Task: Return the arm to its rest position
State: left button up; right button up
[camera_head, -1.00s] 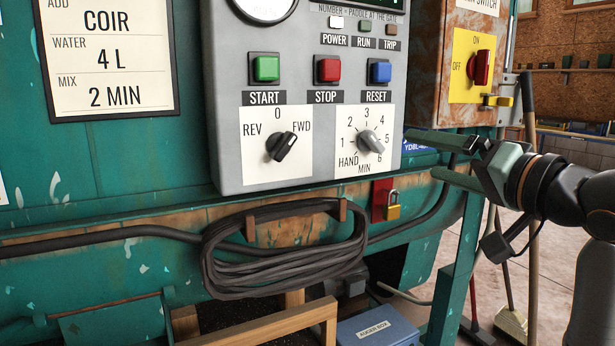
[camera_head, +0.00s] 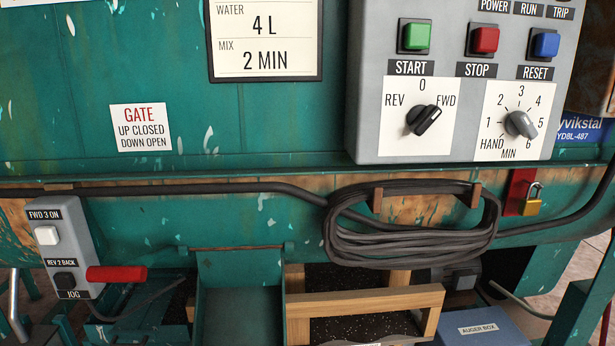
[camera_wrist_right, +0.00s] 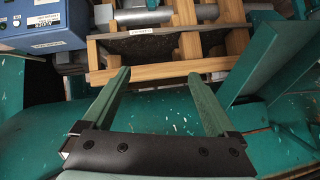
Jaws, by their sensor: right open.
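My right gripper (camera_wrist_right: 155,100) shows only in the right wrist view. Its two green fingers are apart with nothing between them. Beyond the fingertips lies a wooden frame (camera_wrist_right: 150,73) with dark material inside. Neither arm shows in the head view now. There the grey control panel (camera_head: 365,120) carries a green START button (camera_head: 415,36), a red STOP button (camera_head: 483,40) and a blue RESET button (camera_head: 544,44). The direction knob (camera_head: 424,119) points toward FWD. The timer knob (camera_head: 520,124) sits beside it on the right.
A coiled black cable (camera_head: 405,240) hangs below the panel. A jog box (camera_head: 65,245) and a red handle (camera_head: 116,274) are at the lower left. A padlock (camera_head: 533,200) hangs at the right. A blue auger box (camera_head: 485,328) stands low; it also shows in the wrist view (camera_wrist_right: 40,22).

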jog(key=s+a+f+n+g, duration=0.1)
jog(key=s+a+f, duration=0.35)
jog(key=s, duration=0.25)
jog(key=s+a+f+n+g, duration=0.1)
jog(key=s+a+f+n, duration=0.15)
jog(key=s+f, duration=0.35)
pick_arm(q)
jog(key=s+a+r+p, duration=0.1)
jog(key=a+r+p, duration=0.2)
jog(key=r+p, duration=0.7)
jog(key=p, duration=0.4)
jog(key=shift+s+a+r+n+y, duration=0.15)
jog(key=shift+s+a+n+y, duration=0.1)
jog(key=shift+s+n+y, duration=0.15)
pick_arm(e)
notch_tip(320, 180, up, 11)
jog(key=s+d+m, duration=0.1)
jog(key=d, duration=0.2)
jog(key=shift+r+t, duration=0.15)
jog(key=shift+t, duration=0.15)
jog(key=shift+s+m, duration=0.1)
jog(key=shift+m, duration=0.15)
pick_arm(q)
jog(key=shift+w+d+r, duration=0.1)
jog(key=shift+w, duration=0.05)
